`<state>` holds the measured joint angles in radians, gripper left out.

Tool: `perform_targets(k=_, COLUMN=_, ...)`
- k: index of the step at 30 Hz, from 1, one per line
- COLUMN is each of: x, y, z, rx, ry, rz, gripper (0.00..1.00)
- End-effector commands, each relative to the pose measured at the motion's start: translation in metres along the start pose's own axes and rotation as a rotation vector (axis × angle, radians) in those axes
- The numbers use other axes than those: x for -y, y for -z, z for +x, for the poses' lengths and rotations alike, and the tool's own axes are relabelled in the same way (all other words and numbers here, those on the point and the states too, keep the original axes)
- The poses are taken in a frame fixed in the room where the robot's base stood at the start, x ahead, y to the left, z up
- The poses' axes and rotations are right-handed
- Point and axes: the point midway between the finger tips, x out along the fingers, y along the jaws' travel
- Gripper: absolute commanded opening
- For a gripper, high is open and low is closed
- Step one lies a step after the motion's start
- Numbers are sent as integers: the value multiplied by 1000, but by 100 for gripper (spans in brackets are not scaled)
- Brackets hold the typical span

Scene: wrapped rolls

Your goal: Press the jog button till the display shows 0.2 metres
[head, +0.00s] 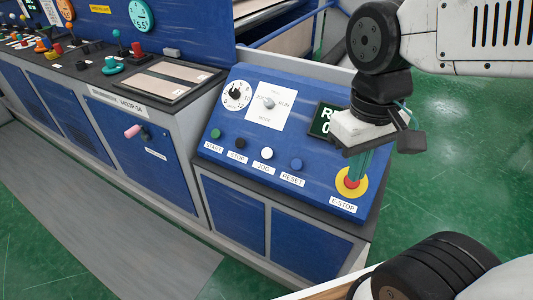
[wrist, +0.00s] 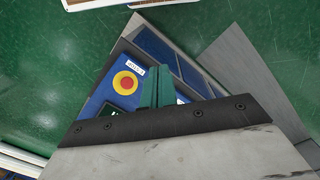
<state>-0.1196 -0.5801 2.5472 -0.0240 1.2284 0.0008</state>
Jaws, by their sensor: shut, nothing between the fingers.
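The blue control panel (head: 225,170) carries a row of buttons. The white jog button (head: 266,153) sits between the black stop button (head: 240,144) and the blue reset button (head: 296,164). The display (head: 320,121) is partly hidden by my gripper; only an "R" and a "0" below it can be read. My gripper (head: 357,174), with green fingers, is shut and empty, pointing down in front of the red emergency stop (head: 352,183) in the head view. In the wrist view the closed fingers (wrist: 163,85) show right of the emergency stop (wrist: 125,83); contact cannot be told.
A mode selector (head: 268,102) marked JOG and RUN and a numbered dial (head: 236,94) sit above the buttons. A green start button (head: 216,133) is at the left. A longer console (head: 140,105) with knobs adjoins at left. Green floor (head: 460,150) is open at right.

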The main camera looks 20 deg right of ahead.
Motion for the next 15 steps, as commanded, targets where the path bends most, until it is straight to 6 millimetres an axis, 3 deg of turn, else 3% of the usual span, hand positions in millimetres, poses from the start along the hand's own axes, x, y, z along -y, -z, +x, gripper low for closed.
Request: perform_targets(k=15, x=-9, y=51, z=57, rx=346, ry=-348, rz=-326, gripper=0)
